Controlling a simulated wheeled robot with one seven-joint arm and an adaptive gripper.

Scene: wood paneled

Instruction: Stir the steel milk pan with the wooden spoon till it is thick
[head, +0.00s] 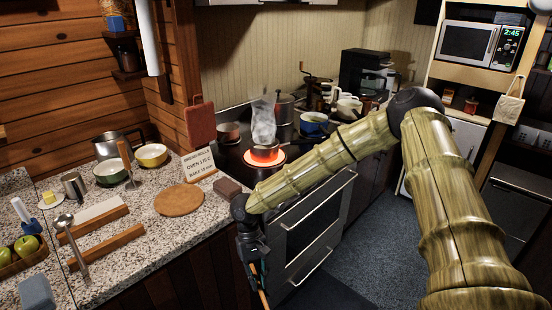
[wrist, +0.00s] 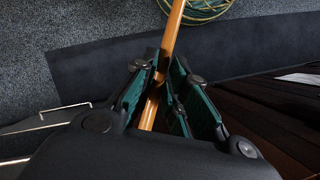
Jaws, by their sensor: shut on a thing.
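My gripper (head: 255,268) hangs low in front of the counter and oven, well below the stove top. In the wrist view, its teal-padded fingers (wrist: 163,85) are shut on a thin wooden handle (wrist: 172,40), seemingly the wooden spoon's. Part of this handle shows below the gripper in the head view (head: 263,298); no spoon bowl can be seen. A small pan (head: 265,153) with a handle to the right, seemingly the milk pan, sits on a red-glowing burner. Pale steam rises over it. Its contents cannot be made out. My gripper is apart from the pan.
Other pots stand on the stove, including a steel one (head: 284,108) and a blue one (head: 313,123).

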